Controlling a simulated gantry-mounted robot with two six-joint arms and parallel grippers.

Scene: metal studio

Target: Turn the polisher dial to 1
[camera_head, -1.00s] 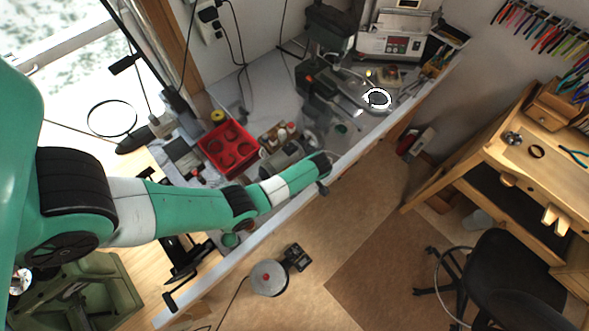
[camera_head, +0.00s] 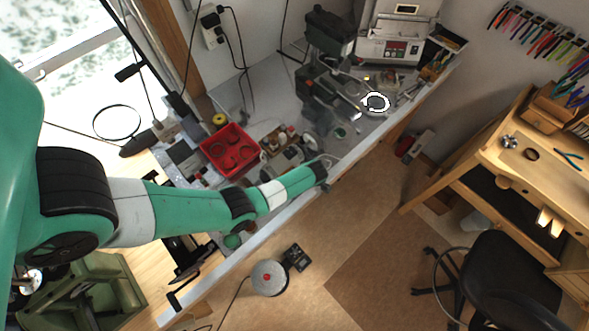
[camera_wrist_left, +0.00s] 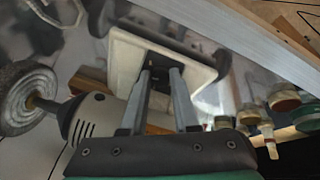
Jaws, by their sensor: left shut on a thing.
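The polisher (camera_head: 283,163) is a grey motor on the bench in the head view, partly hidden by my left arm. In the left wrist view its grey vented motor body (camera_wrist_left: 92,122) and round buffing wheel (camera_wrist_left: 25,98) are at the left. A pale front plate (camera_wrist_left: 200,74) lies ahead of my left gripper (camera_wrist_left: 162,72). Its two fingers are close together, shut on the small dark dial (camera_wrist_left: 160,60) at the plate. The fingers hide much of the dial, and I cannot read its markings or setting. My right gripper is in neither view.
A red tray (camera_head: 231,150) stands on the bench left of the polisher. Small jars (camera_wrist_left: 283,98) stand at the right in the wrist view. A pale bench edge (camera_head: 350,158) runs below my arm's end. A wooden workbench and black chair (camera_head: 505,275) are at the right.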

